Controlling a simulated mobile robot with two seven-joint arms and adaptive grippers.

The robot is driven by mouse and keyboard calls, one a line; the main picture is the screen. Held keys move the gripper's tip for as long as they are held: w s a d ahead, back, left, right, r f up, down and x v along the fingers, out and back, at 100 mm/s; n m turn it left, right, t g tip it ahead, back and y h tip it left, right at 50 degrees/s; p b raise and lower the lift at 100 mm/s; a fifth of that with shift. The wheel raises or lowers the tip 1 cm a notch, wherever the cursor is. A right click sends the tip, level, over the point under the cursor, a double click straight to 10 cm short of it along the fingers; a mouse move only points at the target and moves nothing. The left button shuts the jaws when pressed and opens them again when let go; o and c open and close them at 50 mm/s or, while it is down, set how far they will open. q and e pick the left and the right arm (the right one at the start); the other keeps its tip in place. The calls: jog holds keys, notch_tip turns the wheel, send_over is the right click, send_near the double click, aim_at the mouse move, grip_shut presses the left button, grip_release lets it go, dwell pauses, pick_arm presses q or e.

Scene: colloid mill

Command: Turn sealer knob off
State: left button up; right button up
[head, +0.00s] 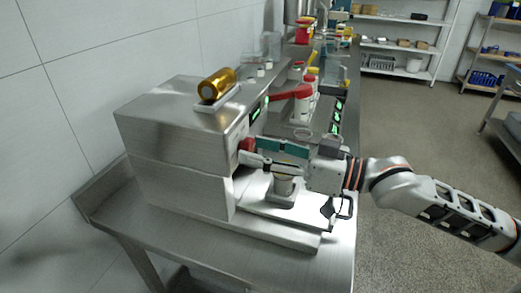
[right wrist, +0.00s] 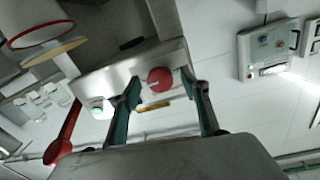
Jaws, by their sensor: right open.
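The sealer (head: 175,150) is a brushed-metal box on the steel table at the left of the head view. Its red round knob (head: 246,145) sits on the face toward my right arm and is partly covered by the gripper. The right wrist view shows the knob (right wrist: 160,79) face-on with a pale mark across it. My right gripper (head: 250,158) is open, and its teal-padded fingers show in the right wrist view (right wrist: 160,84) with the knob between them in the picture. I cannot tell whether they touch it. My left gripper is not in view.
A gold foil roll (head: 217,84) lies on the sealer's top. A red lever (head: 291,94) sticks out from its far side. A container (head: 284,187) stands under the gripper.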

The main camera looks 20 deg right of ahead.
jog(key=shift+c, duration=0.3)
jog(key=c, duration=1)
jog(key=shift+c, duration=0.2)
